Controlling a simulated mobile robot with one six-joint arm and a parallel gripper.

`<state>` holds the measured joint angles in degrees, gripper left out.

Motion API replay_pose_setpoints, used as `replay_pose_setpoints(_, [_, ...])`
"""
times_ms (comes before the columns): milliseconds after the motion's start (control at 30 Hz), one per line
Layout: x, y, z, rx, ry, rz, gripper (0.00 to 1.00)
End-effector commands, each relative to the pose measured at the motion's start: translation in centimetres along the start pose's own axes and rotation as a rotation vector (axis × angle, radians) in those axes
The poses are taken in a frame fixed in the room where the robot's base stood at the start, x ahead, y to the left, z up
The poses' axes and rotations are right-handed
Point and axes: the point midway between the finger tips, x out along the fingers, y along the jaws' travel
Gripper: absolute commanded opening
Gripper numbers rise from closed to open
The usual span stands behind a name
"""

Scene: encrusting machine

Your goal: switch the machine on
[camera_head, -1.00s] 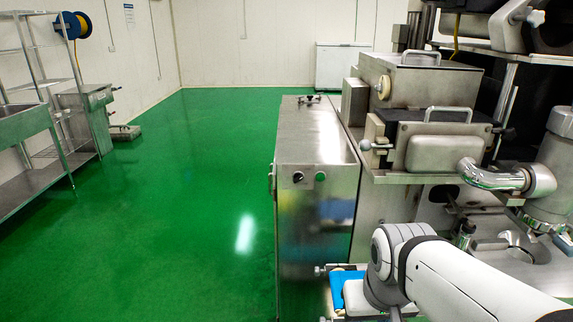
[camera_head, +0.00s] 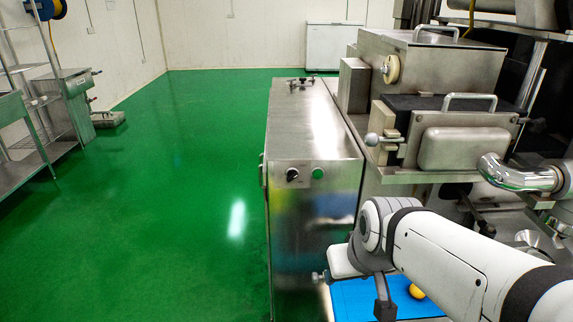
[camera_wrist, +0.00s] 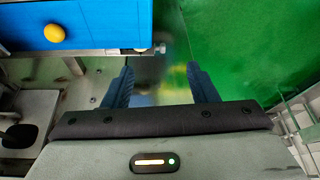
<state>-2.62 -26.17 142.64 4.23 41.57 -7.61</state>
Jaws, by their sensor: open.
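The machine (camera_head: 314,130) is a steel cabinet with metal housings on its right. On the upper front of the cabinet are a dark rotary knob (camera_head: 292,174) and, to its right, a green round button (camera_head: 318,173). In the head view my arm reaches in from the lower right, below and right of these controls; the fingertips cannot be made out there. In the wrist view my gripper (camera_wrist: 160,88) is open and empty, its two dark fingers apart. A blurred steel surface shows between them. The knob and button are not recognisable in the wrist view.
A blue belt (camera_head: 370,298) with a yellow ball (camera_head: 416,291) lies below my arm; the ball also shows in the wrist view (camera_wrist: 54,33). Green floor (camera_head: 170,200) is open left of the cabinet. A steel shelf (camera_head: 40,110) stands at far left.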

Motion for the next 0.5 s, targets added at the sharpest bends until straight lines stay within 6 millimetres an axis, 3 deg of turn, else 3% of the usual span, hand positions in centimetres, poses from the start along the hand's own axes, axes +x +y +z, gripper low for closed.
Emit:
replay_pose_setpoints(33, [1.9, -1.1, -1.3, -0.063, 0.076, -0.023, 0.53])
replay_pose_setpoints(200, [4.5, -5.1, -8.2, -0.294, 0.439, -0.04, 0.53])
replay_pose_setpoints(333, [4.9, -7.3, -12.7, -0.424, 0.708, 0.042, 0.53])
replay_pose_setpoints(500, [4.3, -8.1, -16.1, -0.512, 0.949, 0.256, 0.53])
